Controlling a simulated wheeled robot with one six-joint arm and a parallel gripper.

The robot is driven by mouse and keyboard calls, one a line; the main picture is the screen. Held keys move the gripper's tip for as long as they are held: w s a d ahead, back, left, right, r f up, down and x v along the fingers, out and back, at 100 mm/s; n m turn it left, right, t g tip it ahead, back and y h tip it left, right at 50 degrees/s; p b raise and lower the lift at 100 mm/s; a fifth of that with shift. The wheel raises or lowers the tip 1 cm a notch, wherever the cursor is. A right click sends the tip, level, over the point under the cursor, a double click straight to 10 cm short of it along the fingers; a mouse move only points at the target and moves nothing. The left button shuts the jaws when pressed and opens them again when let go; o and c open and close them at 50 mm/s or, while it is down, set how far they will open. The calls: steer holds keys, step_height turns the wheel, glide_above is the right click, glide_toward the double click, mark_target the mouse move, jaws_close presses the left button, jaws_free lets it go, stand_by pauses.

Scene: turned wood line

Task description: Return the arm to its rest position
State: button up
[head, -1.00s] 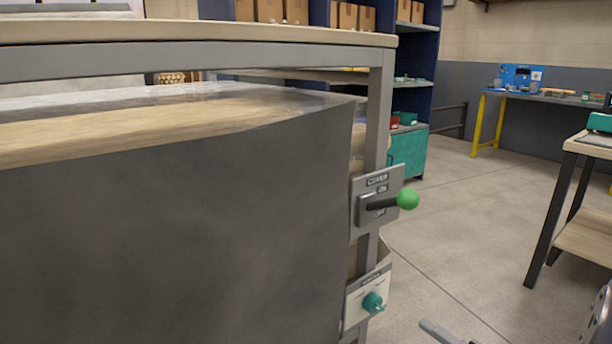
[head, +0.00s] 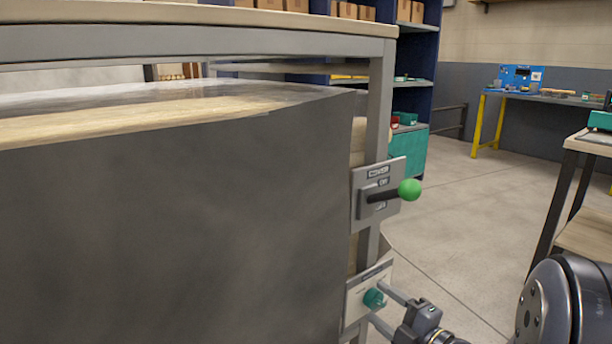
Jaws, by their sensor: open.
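My gripper (head: 378,304) is low in the head view, its two grey fingers open and pointing left toward the bench leg. A teal knob (head: 374,298) on a pale plate (head: 355,298) shows between the fingertips. I cannot tell whether the fingers touch it. The dark gripper body and a rounded joint of my arm (head: 566,300) reach in from the lower right.
A lever with a green ball (head: 410,190) sticks out right from a grey plate (head: 360,208) above the knob. A large dark panel (head: 170,220) fills the left under the bench top (head: 200,14). A side table (head: 590,142) stands right; open floor (head: 470,215) lies between.

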steer(key=m+p, duration=0.3)
steer(key=shift+r+m, duration=0.3)
steer(key=m+p, duration=0.4)
steer(key=p, duration=0.2)
steer(key=m+p, duration=0.5)
steer(key=p, duration=0.3)
steer(key=shift+m, duration=0.3)
steer(key=m+p, duration=0.2)
steer(key=p, duration=0.1)
steer(key=shift+f+m, duration=0.15)
steer(key=shift+m, duration=0.15)
